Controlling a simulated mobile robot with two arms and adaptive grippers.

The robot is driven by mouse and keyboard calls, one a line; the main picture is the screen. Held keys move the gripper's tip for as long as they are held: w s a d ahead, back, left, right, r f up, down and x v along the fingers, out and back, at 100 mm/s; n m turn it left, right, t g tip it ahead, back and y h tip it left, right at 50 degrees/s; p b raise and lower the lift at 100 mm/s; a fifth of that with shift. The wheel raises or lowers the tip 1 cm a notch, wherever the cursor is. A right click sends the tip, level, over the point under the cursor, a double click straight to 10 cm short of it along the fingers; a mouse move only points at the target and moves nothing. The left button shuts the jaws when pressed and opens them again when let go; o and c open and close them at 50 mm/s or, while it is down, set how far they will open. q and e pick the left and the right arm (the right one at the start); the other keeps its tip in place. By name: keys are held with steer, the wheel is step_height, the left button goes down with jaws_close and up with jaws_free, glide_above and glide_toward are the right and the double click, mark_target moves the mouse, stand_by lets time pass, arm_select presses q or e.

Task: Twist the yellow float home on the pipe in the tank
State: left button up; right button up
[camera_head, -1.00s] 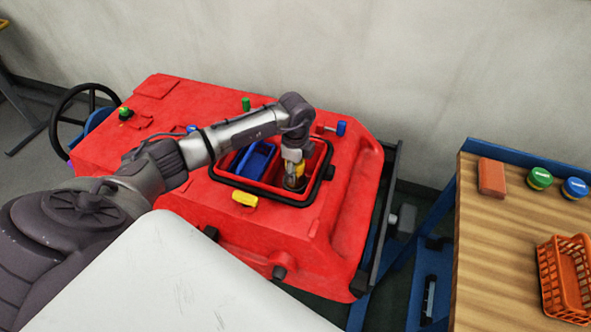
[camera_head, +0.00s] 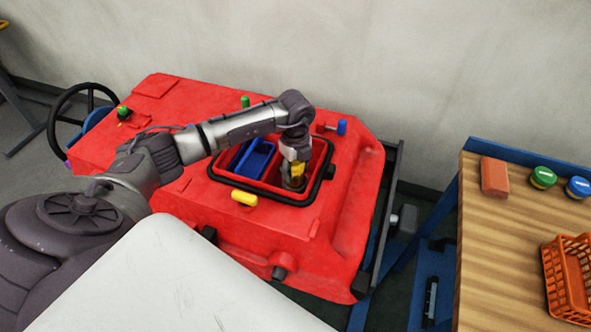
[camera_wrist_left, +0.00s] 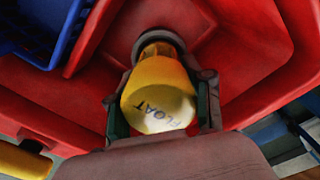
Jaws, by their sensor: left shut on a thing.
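The yellow float (camera_wrist_left: 158,95), marked FLOAT, sits between the fingers of my left gripper (camera_wrist_left: 160,112) in the left wrist view. My left gripper is shut on it. In the head view the float is a small yellow patch (camera_head: 297,169) at my left gripper (camera_head: 295,172), inside the right compartment of the red tank opening (camera_head: 322,172). A grey round end of the pipe (camera_wrist_left: 158,38) shows just beyond the float, in line with it. How far the float sits on the pipe cannot be told. My right gripper is not in view.
A blue basket (camera_head: 254,158) fills the left compartment. A yellow handle (camera_head: 244,198) sticks out in front of the opening, and a blue knob (camera_head: 341,127) stands behind it. A wooden bench (camera_head: 490,245) with an orange basket (camera_head: 568,280) stands at the right.

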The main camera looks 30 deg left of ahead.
arm_select(q)
steer(key=shift+f, duration=0.45)
stand_by(0.5)
steer(key=shift+w+r, duration=0.15)
steer(key=shift+r, duration=0.05)
stand_by(0.5)
steer(key=o, duration=1.6)
steer(key=shift+r+p, duration=1.8)
steer(key=shift+r, duration=0.45)
